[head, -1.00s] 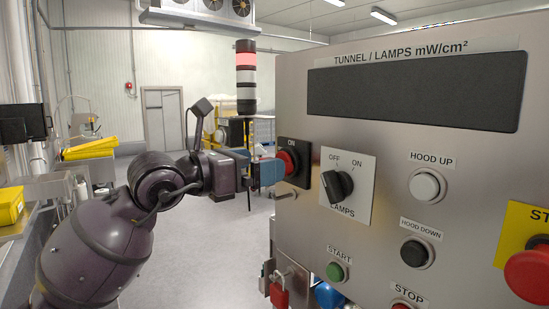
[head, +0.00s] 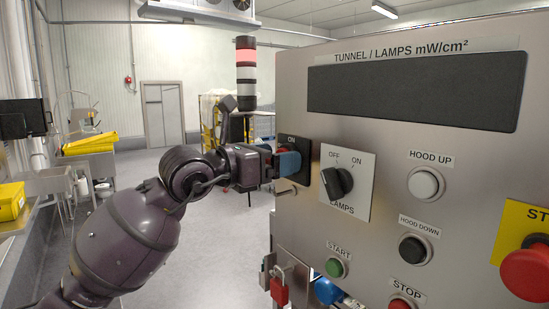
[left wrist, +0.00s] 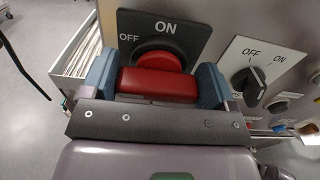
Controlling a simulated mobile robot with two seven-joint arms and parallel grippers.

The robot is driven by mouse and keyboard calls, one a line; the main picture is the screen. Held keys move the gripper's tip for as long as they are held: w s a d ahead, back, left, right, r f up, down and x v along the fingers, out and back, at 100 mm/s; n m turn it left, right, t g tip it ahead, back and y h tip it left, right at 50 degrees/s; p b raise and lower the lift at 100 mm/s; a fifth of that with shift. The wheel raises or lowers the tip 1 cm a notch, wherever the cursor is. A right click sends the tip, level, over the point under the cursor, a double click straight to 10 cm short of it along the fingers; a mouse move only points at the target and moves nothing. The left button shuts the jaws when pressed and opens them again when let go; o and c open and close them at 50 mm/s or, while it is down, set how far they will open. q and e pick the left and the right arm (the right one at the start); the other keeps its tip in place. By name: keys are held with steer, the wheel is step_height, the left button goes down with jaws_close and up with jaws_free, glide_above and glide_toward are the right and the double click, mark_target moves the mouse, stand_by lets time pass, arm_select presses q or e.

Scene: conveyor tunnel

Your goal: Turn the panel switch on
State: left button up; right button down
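The panel switch is a red rotary knob with a bar handle (left wrist: 158,84) on a black plate (left wrist: 187,27) marked OFF and ON, at the panel's left edge. The bar lies level across the left wrist view. In the head view its plate (head: 289,144) shows, and the red knob is mostly hidden behind my gripper. My left gripper (left wrist: 156,85) is spread wide, with one blue fingertip at each end of the red bar. I see no clear gap, but firm contact cannot be told. It is also at the switch in the head view (head: 288,164). My right gripper is out of view.
The steel panel (head: 410,165) also bears a black LAMPS selector (head: 337,183), HOOD UP and HOOD DOWN buttons, START (head: 336,267), STOP, and a red emergency button (head: 527,273). A red padlock (head: 279,290) hangs below the switch. Open floor lies to the left.

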arm_select(q)
steer(key=shift+f+m+b, duration=0.15)
steer(key=shift+m+b, duration=1.05)
steer(key=shift+m, duration=0.1)
steer(key=shift+s+d+m+b, duration=0.1)
steer(key=shift+m+b, duration=0.55)
steer(key=shift+m, duration=0.45)
steer(key=shift+s+m+b, duration=0.1)
steer(key=shift+m+b, duration=0.45)
steer(key=shift+m, duration=0.45)
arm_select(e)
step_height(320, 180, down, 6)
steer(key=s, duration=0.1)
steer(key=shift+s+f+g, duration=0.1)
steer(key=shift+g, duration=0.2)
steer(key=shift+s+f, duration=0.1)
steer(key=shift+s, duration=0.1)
arm_select(q)
steer(key=o, duration=0.8)
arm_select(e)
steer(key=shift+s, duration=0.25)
